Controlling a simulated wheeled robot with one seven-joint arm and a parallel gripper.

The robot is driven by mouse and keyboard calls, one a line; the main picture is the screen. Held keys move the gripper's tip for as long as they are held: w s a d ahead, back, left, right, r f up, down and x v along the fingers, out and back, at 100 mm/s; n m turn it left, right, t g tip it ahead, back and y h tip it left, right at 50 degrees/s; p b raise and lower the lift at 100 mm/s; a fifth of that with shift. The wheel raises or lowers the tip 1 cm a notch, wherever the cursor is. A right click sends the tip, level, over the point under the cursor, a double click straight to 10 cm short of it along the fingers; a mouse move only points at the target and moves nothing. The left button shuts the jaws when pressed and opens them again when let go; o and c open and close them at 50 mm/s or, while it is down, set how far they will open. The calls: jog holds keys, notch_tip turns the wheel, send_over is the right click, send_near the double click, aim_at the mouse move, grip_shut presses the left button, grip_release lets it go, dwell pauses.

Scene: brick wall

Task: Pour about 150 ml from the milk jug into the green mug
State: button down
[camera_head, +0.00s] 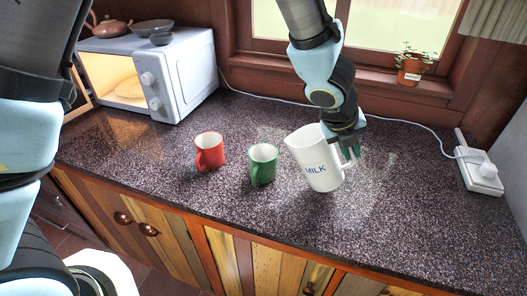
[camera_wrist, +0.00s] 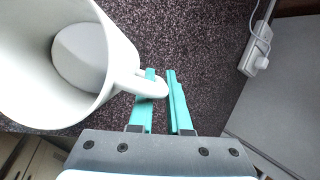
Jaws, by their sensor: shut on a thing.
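The white milk jug (camera_head: 316,160) has MILK printed on its side. In the head view it is slightly tilted, its top leaning left towards the green mug; I cannot tell whether its base touches the counter. My gripper (camera_head: 351,150) is shut on its handle from the right. In the wrist view the jug (camera_wrist: 118,50) shows white milk inside, and my gripper's teal fingers (camera_wrist: 160,80) are at the handle. The green mug (camera_head: 262,165) stands upright on the counter just left of the jug, apart from it. The inside of the mug is too small to judge.
A red mug (camera_head: 209,151) stands left of the green mug. A white microwave (camera_head: 185,75) with its door open is at the back left. A potted plant (camera_head: 411,68) is on the windowsill. A power strip (camera_head: 478,174) with a cable lies at the right. The speckled counter (camera_head: 420,210) is clear at the right front.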

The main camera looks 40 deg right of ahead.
jog(key=shift+w+a+g+h+b, duration=0.2)
jog(key=shift+w+a+b, duration=0.05)
jog(key=shift+w+b, duration=0.2)
jog(key=shift+w+a+g+h+b, duration=0.2)
jog(key=shift+w+b, duration=0.1)
jog(key=shift+w, duration=0.1)
jog(key=shift+w+a+r+n+g+h+b, duration=0.15)
jog(key=shift+w+a+r+g+h+b, duration=0.1)
jog(key=shift+r, duration=0.15)
jog(key=shift+w+a+r+n+g+h+b, duration=0.1)
jog(key=shift+w+r+n+g+h, duration=0.05)
jog(key=shift+w+r+g, duration=0.15)
jog(key=shift+w+a+r+n+g+h+b, duration=0.1)
jog(key=shift+w+a+r+g+h+b, duration=0.1)
jog(key=shift+r+g+h, duration=0.3)
jog(key=shift+w+a+r+n+g+h+b, duration=0.1)
jog(key=shift+w+a+r+g+b, duration=0.1)
jog(key=shift+r, duration=0.5)
jog(key=shift+w+a+r+n+g+h+b, duration=0.1)
jog(key=shift+w+a+r+g+h+b, duration=0.1)
jog(key=shift+r+g+h, duration=0.3)
jog(key=shift+w+r, duration=0.1)
jog(key=shift+r, duration=0.15)
jog(key=shift+w+a+r+g+h+b, duration=0.25)
jog(key=shift+r+b, duration=0.1)
jog(key=shift+r, duration=0.1)
jog(key=shift+w+a+r+g+h+b, duration=0.1)
jog(key=shift+w+r+g+h+b, duration=0.15)
jog(key=shift+r, duration=0.2)
